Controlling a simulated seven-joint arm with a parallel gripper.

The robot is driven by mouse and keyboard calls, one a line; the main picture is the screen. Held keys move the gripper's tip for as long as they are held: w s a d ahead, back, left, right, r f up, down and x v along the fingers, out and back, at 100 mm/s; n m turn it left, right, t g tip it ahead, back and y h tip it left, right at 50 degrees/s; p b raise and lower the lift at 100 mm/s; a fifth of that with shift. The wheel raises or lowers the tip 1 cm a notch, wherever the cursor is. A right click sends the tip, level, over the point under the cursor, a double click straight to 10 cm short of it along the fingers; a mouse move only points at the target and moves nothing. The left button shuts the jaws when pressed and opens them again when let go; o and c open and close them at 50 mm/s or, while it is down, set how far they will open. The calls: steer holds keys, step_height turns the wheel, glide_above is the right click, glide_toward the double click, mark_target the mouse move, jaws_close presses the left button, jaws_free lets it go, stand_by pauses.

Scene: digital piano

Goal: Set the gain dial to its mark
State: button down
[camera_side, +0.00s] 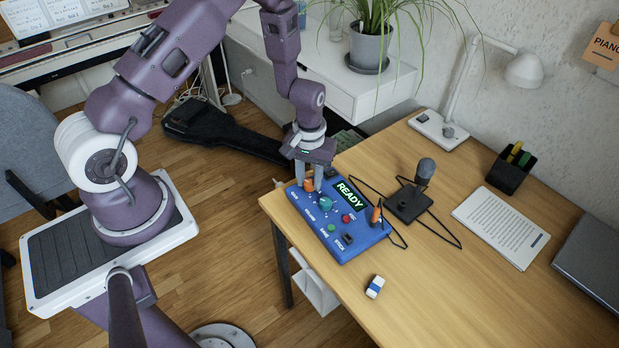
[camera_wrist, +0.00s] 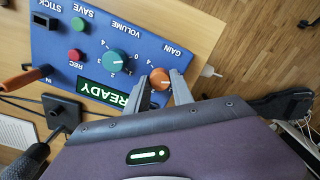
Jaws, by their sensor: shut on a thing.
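The blue control box (camera_side: 360,238) lies at the table's left corner in the side view, its screen (camera_side: 350,195) reading READY. The orange gain dial (camera_wrist: 160,79) is on the box by the GAIN label in the wrist view; it also shows in the side view (camera_side: 309,185). My gripper (camera_side: 308,177) points down over the box, its two grey fingers on either side of the dial and shut on it. The dial's pointer and its mark are too small or hidden to read.
Beside the gain dial is the teal volume dial (camera_side: 326,204). An orange plug (camera_side: 376,214), a microphone (camera_side: 425,172) and an eraser (camera_side: 374,287) are nearby.

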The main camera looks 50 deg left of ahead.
mark_target(309, 182)
steer(key=shift+n, duration=0.9)
steer(key=c, duration=1.1)
jaws_free()
step_height(309, 182, up, 7)
steer(key=shift+r, duration=0.1)
